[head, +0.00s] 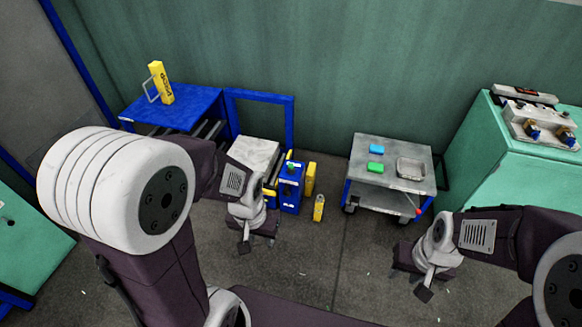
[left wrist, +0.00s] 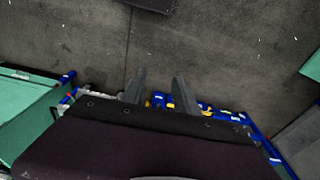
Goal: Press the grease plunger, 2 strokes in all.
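A blue unit (head: 290,190) with a small green and yellow top stands on the floor left of centre, beside a yellow block. It may hold the grease plunger, but the plunger is too small to identify surely. My left gripper (head: 244,247) hangs in front of and left of this unit, apart from it. In the left wrist view its two fingers (left wrist: 158,92) are spread with nothing between them; blue and yellow parts show beyond them. My right gripper (head: 424,293) hangs at the right, away from the unit, and its fingers are too small to read.
A blue table (head: 185,106) carries a yellow handled device (head: 160,83). A grey cart (head: 362,178) holds a blue block (head: 376,149), a green block (head: 375,167) and a grey tray (head: 411,174). A green cabinet (head: 470,190) stands right. A small yellow bottle (head: 319,208) stands on the floor.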

